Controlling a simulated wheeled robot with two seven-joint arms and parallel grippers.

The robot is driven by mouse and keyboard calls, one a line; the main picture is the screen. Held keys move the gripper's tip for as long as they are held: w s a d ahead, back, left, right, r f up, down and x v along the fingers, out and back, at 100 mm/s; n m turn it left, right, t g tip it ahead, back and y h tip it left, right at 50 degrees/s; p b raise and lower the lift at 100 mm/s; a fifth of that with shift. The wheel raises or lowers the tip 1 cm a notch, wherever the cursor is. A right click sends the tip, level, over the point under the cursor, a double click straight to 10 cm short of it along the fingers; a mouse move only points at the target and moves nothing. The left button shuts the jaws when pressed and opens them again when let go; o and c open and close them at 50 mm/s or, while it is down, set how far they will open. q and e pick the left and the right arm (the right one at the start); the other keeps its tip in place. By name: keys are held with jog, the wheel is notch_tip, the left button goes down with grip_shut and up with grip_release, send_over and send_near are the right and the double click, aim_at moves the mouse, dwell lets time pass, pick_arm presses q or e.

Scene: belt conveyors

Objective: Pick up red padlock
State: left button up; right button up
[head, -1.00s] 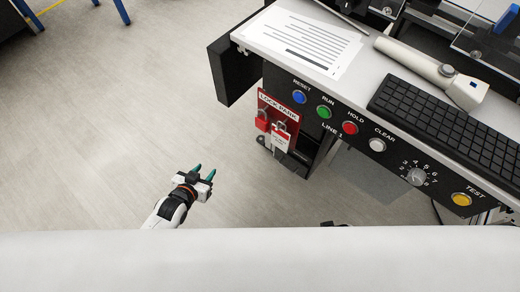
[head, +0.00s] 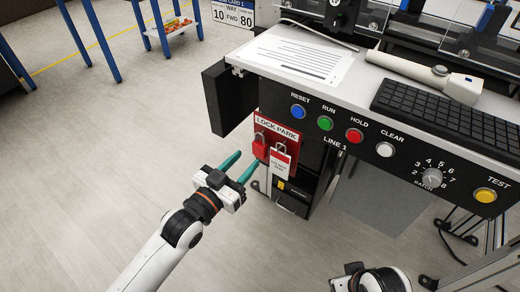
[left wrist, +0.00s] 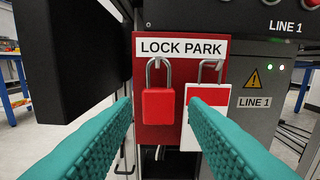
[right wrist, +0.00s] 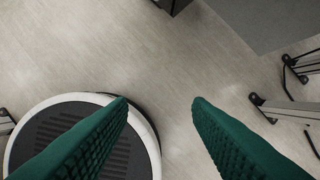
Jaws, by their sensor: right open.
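The padlock also shows in the head view (head: 260,145). My left gripper (head: 243,170) is open, its teal fingers pointing at the board. In the left wrist view the padlock lies between the fingertips (left wrist: 158,112), farther off, and neither finger appears to touch it. My right gripper (right wrist: 160,102) is open and empty above the floor, away from the board.
A black panel (left wrist: 70,55) juts out left of the board. The console desk (head: 300,75) above holds a paper sheet, a scanner-like tool and a keyboard (head: 450,110). A grey LINE 1 cabinet (left wrist: 260,90) stands right of the board.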

aim_at(254, 149)
pick_arm(q)
jog(key=b+x, duration=0.1)
jog(key=x, duration=0.3)
jog(key=shift+w+r, duration=0.15)
jog(key=shift+w, duration=0.05)
jog(key=shift+w+d, duration=0.3)
jog(key=shift+w, duration=0.1)
jog(key=c, duration=0.7)
jog(key=shift+o, duration=0.2)
jog(key=shift+r, duration=0.1)
pick_arm(e)
jog(key=shift+v, duration=1.2)
pick_arm(q)
jog(key=shift+r, duration=0.1)
pick_arm(e)
jog(key=shift+s, duration=0.1)
